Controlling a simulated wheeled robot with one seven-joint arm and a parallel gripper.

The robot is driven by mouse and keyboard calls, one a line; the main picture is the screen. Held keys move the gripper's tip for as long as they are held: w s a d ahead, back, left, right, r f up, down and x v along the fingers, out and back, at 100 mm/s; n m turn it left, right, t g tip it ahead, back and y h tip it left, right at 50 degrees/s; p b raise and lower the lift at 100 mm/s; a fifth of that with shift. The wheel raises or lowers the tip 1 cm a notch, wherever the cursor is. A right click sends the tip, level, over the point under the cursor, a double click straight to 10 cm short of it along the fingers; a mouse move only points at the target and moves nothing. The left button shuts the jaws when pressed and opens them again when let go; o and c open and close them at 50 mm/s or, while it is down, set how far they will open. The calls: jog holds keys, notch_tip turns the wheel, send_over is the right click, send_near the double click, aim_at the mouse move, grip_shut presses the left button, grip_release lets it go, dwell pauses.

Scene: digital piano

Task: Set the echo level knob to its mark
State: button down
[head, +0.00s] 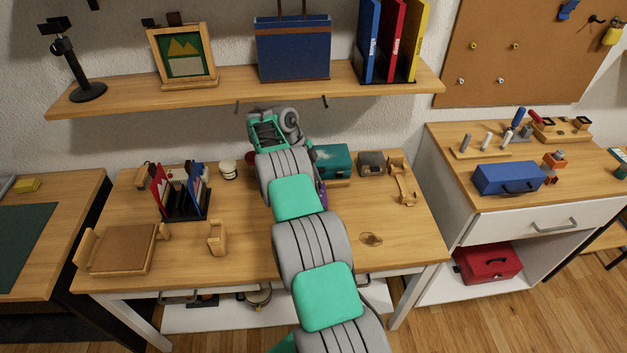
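No echo level knob and no mark can be made out in the head view. No digital piano can be picked out either. My green and grey arm reaches from the bottom of the picture over the middle table (185,262). My gripper (266,134) is at the far end of the arm, near the wall and below the shelf. Its fingers are hidden or too small to tell open from shut. Partly behind the arm stands a teal box (333,160), with a small dark grey device (371,163) to its right. No knob is clear on either.
A wall shelf (210,88) hangs above my arm's end, carrying a blue bag (293,50) and binders (388,40). A file holder (183,195), a wooden tray (122,248) and a wooden stand (217,238) occupy the table's left. The table's front right is mostly clear.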

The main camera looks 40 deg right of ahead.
jog(key=c, duration=1.1)
grip_release()
jog(key=shift+c, duration=0.2)
jog(key=shift+f+b, duration=0.1)
jog(key=shift+b, duration=0.2)
